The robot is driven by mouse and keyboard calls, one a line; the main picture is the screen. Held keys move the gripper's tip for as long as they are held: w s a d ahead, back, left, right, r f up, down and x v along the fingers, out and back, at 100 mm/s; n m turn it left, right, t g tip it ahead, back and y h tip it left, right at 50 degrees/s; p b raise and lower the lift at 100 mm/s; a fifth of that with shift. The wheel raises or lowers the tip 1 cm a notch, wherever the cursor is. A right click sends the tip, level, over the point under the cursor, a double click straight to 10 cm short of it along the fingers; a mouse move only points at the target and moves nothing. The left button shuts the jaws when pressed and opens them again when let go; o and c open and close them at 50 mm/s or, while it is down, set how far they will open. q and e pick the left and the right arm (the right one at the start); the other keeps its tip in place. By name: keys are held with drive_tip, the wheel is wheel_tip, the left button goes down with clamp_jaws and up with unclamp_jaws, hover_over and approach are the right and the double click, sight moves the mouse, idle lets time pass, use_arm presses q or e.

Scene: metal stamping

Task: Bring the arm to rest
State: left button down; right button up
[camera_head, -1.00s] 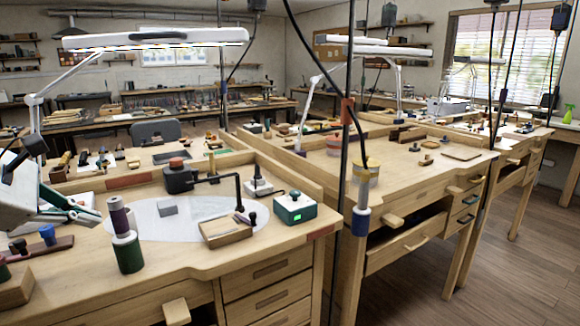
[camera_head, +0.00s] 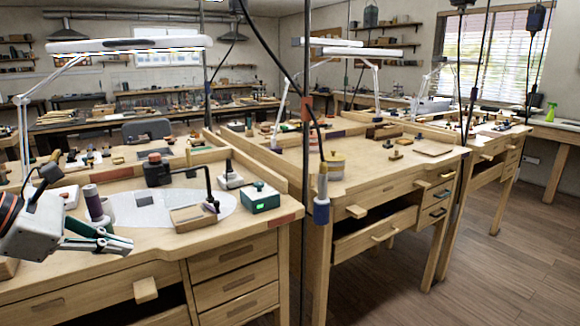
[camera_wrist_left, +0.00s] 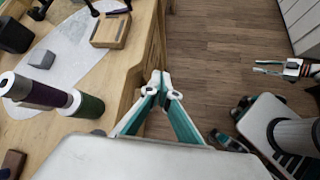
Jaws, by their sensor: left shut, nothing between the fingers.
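My left gripper (camera_head: 122,246) is at the lower left of the head view, in front of the near workbench's (camera_head: 215,247) front edge. In the left wrist view its fingertips (camera_wrist_left: 161,88) meet with nothing between them. They show over the bench edge and the wooden floor (camera_wrist_left: 215,40). My right gripper (camera_wrist_left: 268,67) shows at the right of the left wrist view, apart from the bench and over the floor.
Purple and green cylinders (camera_wrist_left: 45,92) stand on the near bench close to the left gripper. A wooden block (camera_head: 194,217) and a green box (camera_head: 260,198) sit farther right. A second bench (camera_head: 340,185) stands to the right. Floor at the right (camera_head: 490,270) is clear.

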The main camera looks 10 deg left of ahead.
use_arm(q)
drive_tip(key=s+d+f+n+h+p, duration=0.1)
drive_tip(key=d+f+n+h, duration=0.4)
drive_tip(key=d+n+h, duration=0.45)
wheel_tip(320, 180, down, 19)
drive_tip(key=s+n+t+y+p, duration=0.15)
drive_tip(key=n+t+y, duration=0.75)
drive_tip(key=n, duration=1.4)
drive_tip(key=s+d+f+n+g+y, duration=0.2)
drive_tip(key=s+d+f+n+g, duration=0.1)
drive_tip(key=s+f, duration=0.4)
drive_tip(key=s+d+f+n+g+y+p, duration=0.1)
drive_tip(key=s+d+f+n+g+y, duration=0.1)
drive_tip(key=s+f+n, duration=0.5)
wheel_tip(320, 180, down, 6)
drive_tip(key=d+g, duration=0.1)
drive_tip(key=d, duration=0.1)
drive_tip(key=shift+s+d+n, duration=0.15)
drive_tip(key=shift+d+n, duration=0.2)
use_arm(e)
drive_tip(key=shift+s+a+r, duration=0.2)
drive_tip(key=shift+a+r, duration=0.1)
drive_tip(key=shift+r, duration=0.25)
drive_tip(key=shift+s+a+r, duration=0.15)
drive_tip(key=shift+a+r, duration=0.15)
drive_tip(key=shift+r, duration=0.2)
